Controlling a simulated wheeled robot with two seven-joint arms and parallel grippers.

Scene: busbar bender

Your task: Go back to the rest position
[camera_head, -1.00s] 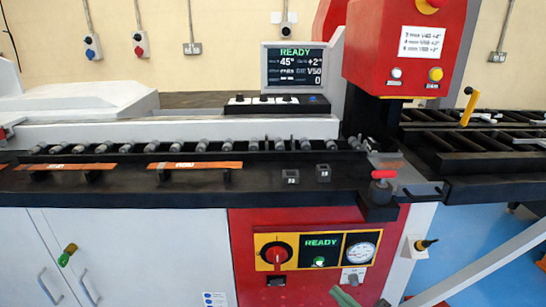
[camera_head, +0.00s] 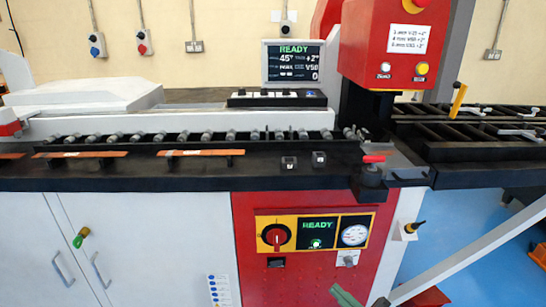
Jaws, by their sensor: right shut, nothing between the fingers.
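My right gripper (camera_head: 347,296) shows only in part at the bottom edge, right of centre, in front of the machine's red lower cabinet. It is shut, and I see nothing held in it. My pale right arm comes in from the right edge above the blue floor. My left gripper and arm are not in view. The busbar bender stands across the view, with its red head (camera_head: 385,45) at upper right and its black bench (camera_head: 130,178) along the middle.
Copper strips (camera_head: 200,153) lie along the bench's front, by a row of rollers. Two small dark blocks (camera_head: 289,162) sit to their right. A screen (camera_head: 294,63) reads READY. Blue floor (camera_head: 470,235) is open at right.

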